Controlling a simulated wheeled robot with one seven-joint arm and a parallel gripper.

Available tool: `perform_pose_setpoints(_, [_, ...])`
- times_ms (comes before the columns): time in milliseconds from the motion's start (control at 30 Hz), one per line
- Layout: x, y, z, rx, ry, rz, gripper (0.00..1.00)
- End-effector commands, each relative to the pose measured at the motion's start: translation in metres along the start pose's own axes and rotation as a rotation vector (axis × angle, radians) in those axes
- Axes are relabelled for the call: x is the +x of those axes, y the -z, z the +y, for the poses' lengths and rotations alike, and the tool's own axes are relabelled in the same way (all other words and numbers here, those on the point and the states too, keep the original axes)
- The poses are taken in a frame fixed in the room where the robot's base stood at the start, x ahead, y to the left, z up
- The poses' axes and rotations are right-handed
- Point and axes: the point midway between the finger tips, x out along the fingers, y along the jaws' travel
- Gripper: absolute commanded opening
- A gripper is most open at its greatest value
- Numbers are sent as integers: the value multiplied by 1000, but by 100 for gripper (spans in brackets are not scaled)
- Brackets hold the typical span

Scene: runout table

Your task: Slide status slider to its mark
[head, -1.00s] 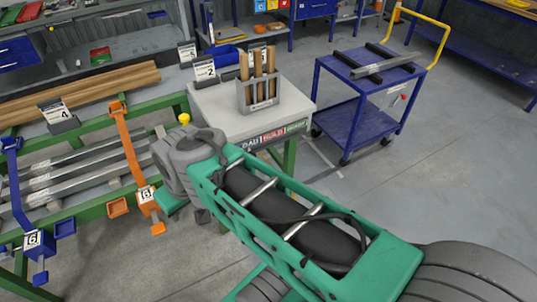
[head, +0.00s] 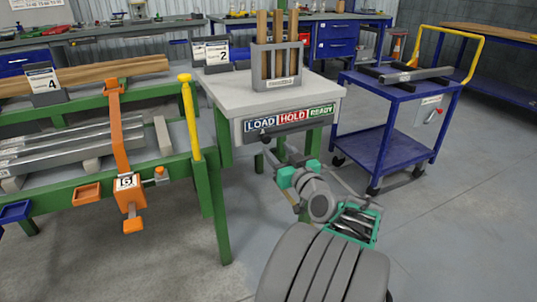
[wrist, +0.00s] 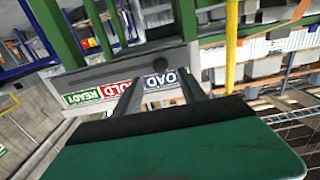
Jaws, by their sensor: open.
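The status board on the front of the grey-topped stand carries a label strip (head: 290,117) reading LOAD, HOLD and READY. The status slider's dark knob (head: 266,136) is below the LOAD label, at the left end of its track. In the wrist view the strip (wrist: 122,88) appears upside down, and the knob (wrist: 160,65) shows near LOAD. My gripper (head: 279,151) is open in front of the board, just below the strip. In the wrist view its two fingers (wrist: 161,78) reach toward the board on either side of the LOAD area. I cannot tell whether they touch the knob.
A holder with wooden handles (head: 277,65) stands on the stand. A green rack with metal bars (head: 75,150), an orange clamp (head: 122,150) and a yellow post (head: 190,115) are left. A blue cart (head: 395,110) is right. Floor between stand and cart is clear.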

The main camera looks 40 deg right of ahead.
Motion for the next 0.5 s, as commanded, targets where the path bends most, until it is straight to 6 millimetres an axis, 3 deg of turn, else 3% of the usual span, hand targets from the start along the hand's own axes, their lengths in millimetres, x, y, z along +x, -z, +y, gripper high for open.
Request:
perform_pose_setpoints(300, [57,0,-3,1,5,-2,49])
perform_pose_setpoints(500, [65,1,-2,1,2,-2,49])
